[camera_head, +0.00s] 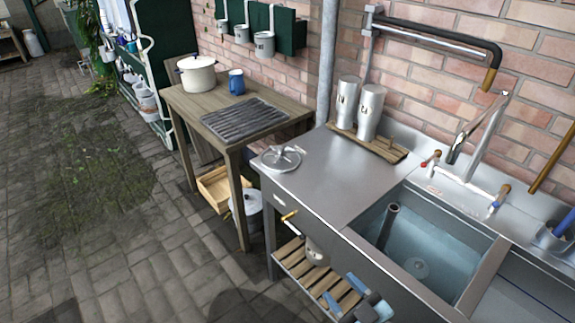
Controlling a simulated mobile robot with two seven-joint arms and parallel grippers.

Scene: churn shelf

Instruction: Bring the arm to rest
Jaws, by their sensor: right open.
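My right gripper (343,294) shows at the bottom edge, right of centre, in the head view. It is grey with blue parts, and its fingers are apart with nothing seen between them. It is in front of the steel sink unit (320,172), over or beside the slatted lower shelf (297,272); the exact gap cannot be told. Most of my right arm is out of the picture. My left gripper is not in view.
The sink basin (430,262) lies right of my gripper. A pale pot (316,252) is on the lower shelf. A wooden table (190,100) holds a cream pot (196,75) and blue mug (236,82). Paved floor (150,250) at left is open.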

